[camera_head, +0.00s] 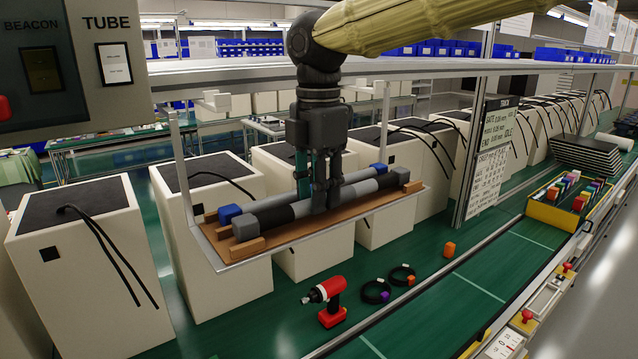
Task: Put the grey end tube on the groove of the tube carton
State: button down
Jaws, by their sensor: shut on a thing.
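The grey end tube (365,189) lies lengthwise along the front of a brown, wood-like base (330,222), which looks like the tube carton. It has a dark section toward its left and square grey end caps. My gripper (322,205) points straight down and is shut on this tube near its middle, its fingers hiding part of it. A second tube with blue end caps (230,213) lies parallel just behind. The tube looks low over the base; I cannot tell whether it rests in the groove.
The base sits on a hanging metal shelf (222,266) with side posts and a rail above. Cream cabinets (90,265) stand behind. Below, a red power drill (328,300), cable coils (376,291) and an orange block (449,249) lie on the green surface. A yellow crate (551,214) stands right.

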jog(key=shift+f, duration=0.3)
jog(key=shift+f, duration=0.15)
jog(key=c, duration=1.2)
grip_release()
notch_tip(320, 180, up, 12)
jog(key=b, duration=0.3)
jog(key=shift+s+r+b, duration=0.1)
jog(key=shift+r+b, duration=0.1)
jog(key=shift+b, duration=0.2)
